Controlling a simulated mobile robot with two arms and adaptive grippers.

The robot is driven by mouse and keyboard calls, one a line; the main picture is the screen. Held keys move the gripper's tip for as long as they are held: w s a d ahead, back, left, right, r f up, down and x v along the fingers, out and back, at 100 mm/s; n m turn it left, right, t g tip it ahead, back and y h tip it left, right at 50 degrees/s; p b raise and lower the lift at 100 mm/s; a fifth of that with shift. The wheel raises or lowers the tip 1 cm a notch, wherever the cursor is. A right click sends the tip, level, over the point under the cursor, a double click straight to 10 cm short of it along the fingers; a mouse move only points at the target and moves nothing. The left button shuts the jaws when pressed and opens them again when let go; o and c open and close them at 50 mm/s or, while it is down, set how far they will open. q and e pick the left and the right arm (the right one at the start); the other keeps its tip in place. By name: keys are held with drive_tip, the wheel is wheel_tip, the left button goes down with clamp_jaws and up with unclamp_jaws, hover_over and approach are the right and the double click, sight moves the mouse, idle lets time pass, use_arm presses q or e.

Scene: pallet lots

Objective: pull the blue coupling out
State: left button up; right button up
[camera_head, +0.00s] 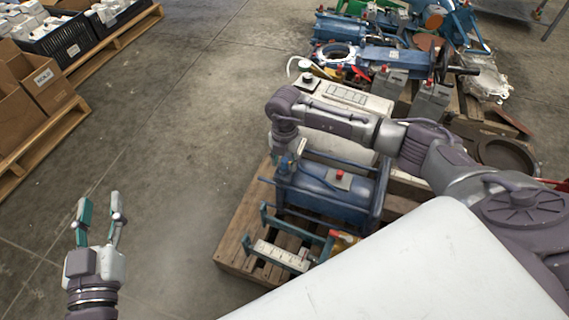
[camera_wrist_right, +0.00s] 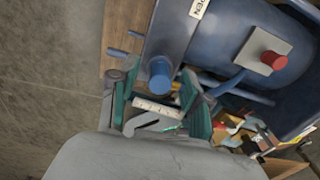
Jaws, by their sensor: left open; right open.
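The blue coupling appears to be the short round blue cylinder (camera_wrist_right: 160,76) in the right wrist view, sticking out of a blue machine (camera_wrist_right: 235,35). My right gripper (camera_wrist_right: 154,92) is open there, its teal fingers on either side of the cylinder's near end; I cannot tell whether they touch it. In the head view the blue machine (camera_head: 325,192) with a red button lies on a wooden pallet, and my right gripper (camera_head: 291,160) is at its upper left end, mostly hidden. My left gripper (camera_head: 98,217) is open and empty over bare floor.
The wooden pallet (camera_head: 232,246) also carries a blue frame with a white marked strip (camera_head: 282,256). More machines and grey boxes (camera_head: 433,100) crowd the back right. Cardboard boxes (camera_head: 45,85) stand on a pallet at far left. The floor (camera_head: 170,150) between is clear.

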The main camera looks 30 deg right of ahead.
idle(0.9)
use_arm(q)
drive_tip(key=shift+s+a+f+g, duration=0.1)
drive_tip(key=shift+f+g, duration=0.1)
drive_tip(key=shift+f, duration=0.25)
drive_tip(key=shift+s+a+f+g, duration=0.1)
drive_tip(key=shift+f+g, duration=0.1)
drive_tip(key=shift+f, duration=0.25)
drive_tip(key=shift+w+r, duration=0.1)
drive_tip(key=shift+r, duration=0.05)
drive_tip(key=shift+y+p, duration=0.3)
drive_tip(key=shift+a+f+g, duration=0.15)
drive_tip(key=shift+f+g, duration=0.35)
drive_tip(key=shift+f, duration=0.35)
use_arm(e)
clamp_jaws()
use_arm(q)
drive_tip(key=shift+r, duration=0.1)
